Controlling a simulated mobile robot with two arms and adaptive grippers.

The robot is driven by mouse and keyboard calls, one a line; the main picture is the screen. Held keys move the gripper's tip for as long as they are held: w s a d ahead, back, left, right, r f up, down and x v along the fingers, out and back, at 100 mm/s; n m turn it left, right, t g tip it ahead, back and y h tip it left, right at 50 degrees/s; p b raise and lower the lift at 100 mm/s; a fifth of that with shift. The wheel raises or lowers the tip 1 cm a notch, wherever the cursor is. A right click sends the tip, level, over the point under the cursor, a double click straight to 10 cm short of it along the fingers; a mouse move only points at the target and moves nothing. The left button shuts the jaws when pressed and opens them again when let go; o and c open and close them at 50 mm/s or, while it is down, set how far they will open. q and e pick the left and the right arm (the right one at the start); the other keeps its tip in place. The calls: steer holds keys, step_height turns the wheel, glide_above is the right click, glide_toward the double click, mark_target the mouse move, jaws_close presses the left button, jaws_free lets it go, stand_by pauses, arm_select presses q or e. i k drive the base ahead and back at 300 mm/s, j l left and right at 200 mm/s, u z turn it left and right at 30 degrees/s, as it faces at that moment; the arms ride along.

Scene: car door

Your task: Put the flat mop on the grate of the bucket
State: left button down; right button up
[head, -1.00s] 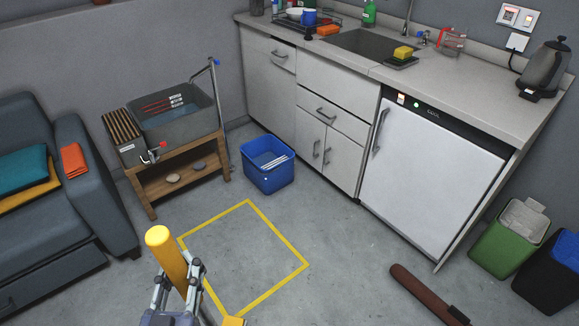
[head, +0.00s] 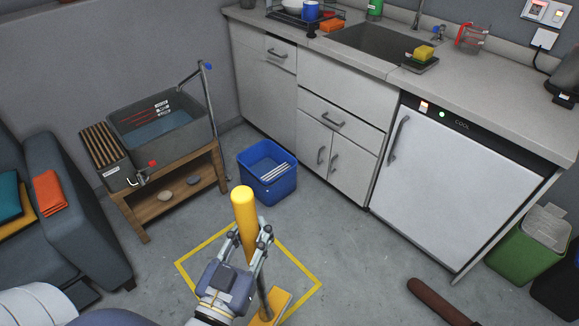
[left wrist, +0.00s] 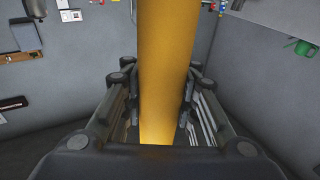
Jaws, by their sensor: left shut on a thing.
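The flat mop has a thick yellow handle (head: 244,208), a thin grey pole and a flat yellow head (head: 271,307) low in the head view. My left gripper (head: 250,240) is shut around the yellow handle, which stands nearly upright, leaning slightly. The handle also fills the middle of the left wrist view (left wrist: 166,70) between the fingers. The blue bucket (head: 270,187) stands on the floor beyond the mop, with a pale slatted grate (head: 268,167) inside its top. The mop is apart from the bucket. My right gripper is not in view.
A yellow square outline (head: 303,265) marks the floor around the mop. A wooden stand with a grey basin (head: 180,140) is left of the bucket, white cabinets (head: 335,125) right. A sofa (head: 75,215) is at left; a brown bar (head: 438,302) lies at lower right.

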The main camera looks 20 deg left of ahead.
mark_target(276, 175)
steer(key=i+j, duration=0.15)
steer(key=j, duration=0.2)
steer(key=i+j+z, duration=0.1)
steer(key=j, duration=0.25)
steer(key=i+j, duration=0.25)
steer(key=i+j+z, duration=0.15)
steer(key=j, duration=0.35)
